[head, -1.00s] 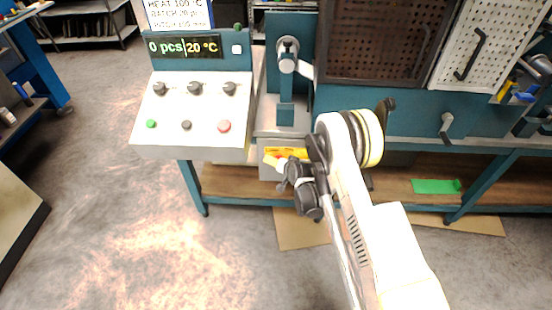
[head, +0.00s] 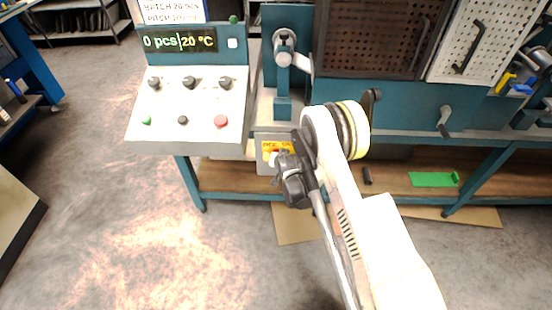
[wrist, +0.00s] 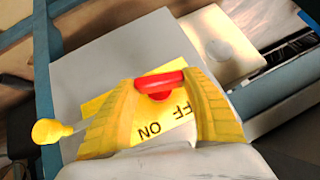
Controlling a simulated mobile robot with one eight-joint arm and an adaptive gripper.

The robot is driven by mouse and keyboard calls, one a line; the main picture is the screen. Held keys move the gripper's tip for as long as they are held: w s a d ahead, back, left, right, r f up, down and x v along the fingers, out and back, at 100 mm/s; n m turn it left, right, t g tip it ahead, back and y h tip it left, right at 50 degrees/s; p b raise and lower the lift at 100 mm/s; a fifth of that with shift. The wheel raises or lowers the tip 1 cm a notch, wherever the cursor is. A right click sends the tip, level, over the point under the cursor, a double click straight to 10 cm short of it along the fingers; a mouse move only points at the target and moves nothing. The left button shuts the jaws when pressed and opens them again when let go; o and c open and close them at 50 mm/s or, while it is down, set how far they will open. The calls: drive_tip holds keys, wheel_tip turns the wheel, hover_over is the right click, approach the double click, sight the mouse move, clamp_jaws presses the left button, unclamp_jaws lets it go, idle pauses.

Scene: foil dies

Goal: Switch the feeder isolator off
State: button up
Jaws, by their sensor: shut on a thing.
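The feeder isolator is a grey box (head: 263,166) below the press, with a yellow label plate (head: 271,147). In the wrist view its red handle (wrist: 158,83) lies across the yellow plate (wrist: 97,105), near upside-down lettering reading ON and part of OFF. My gripper (wrist: 160,108) has ridged yellow fingers on either side of the red handle and is shut on it. In the head view my gripper (head: 275,158) is at the front of the box, and my wrist partly hides it. The exact turn of the handle is hard to tell.
A yellow knob (wrist: 50,131) on a short rod shows at the left of the wrist view. The control panel (head: 187,105) stands left of the press (head: 284,60). A wooden shelf (head: 400,180) runs right, with a green sheet (head: 432,179). Floor in front is open.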

drive_tip(key=n+h, duration=0.1)
drive_tip(key=h, duration=0.1)
drive_tip(key=shift+a+n+h, duration=0.1)
drive_tip(key=shift+n+h, duration=0.2)
drive_tip(key=o, duration=1.2)
drive_tip(key=v, duration=1.2)
drive_tip(key=shift+w+r, duration=0.1)
